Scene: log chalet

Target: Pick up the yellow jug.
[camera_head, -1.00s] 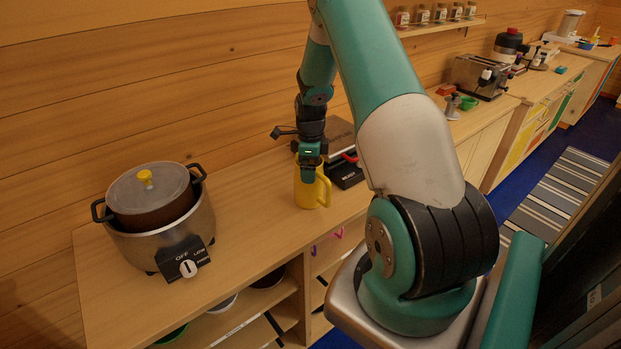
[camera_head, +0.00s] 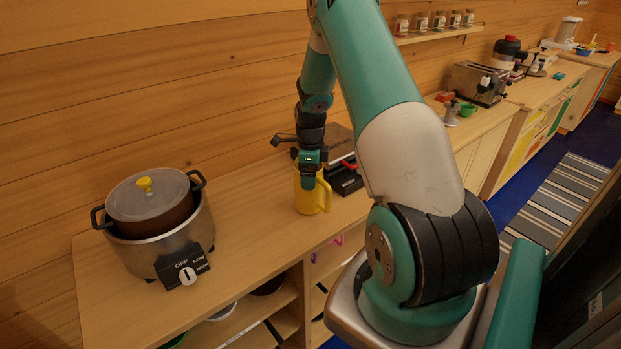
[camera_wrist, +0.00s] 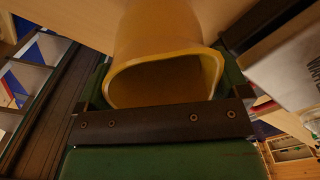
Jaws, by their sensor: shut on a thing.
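The yellow jug (camera_head: 311,200) stands upright on or just above the wooden counter in the head view; I cannot tell whether its base touches. Its handle points to the right. My gripper (camera_head: 309,180) comes down from above onto the top of the jug and is shut on it. In the wrist view the jug (camera_wrist: 165,75) fills the space between the jaws, with its open rim close to the dark bar of my gripper (camera_wrist: 160,115). The gripper hides part of the jug's upper side in the head view.
A slow cooker (camera_head: 160,225) with a lid stands at the left of the counter (camera_head: 250,230). A dark device with a red part (camera_head: 345,178) sits close behind and right of the jug. A toaster (camera_head: 478,82) is farther right. The counter between cooker and jug is clear.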

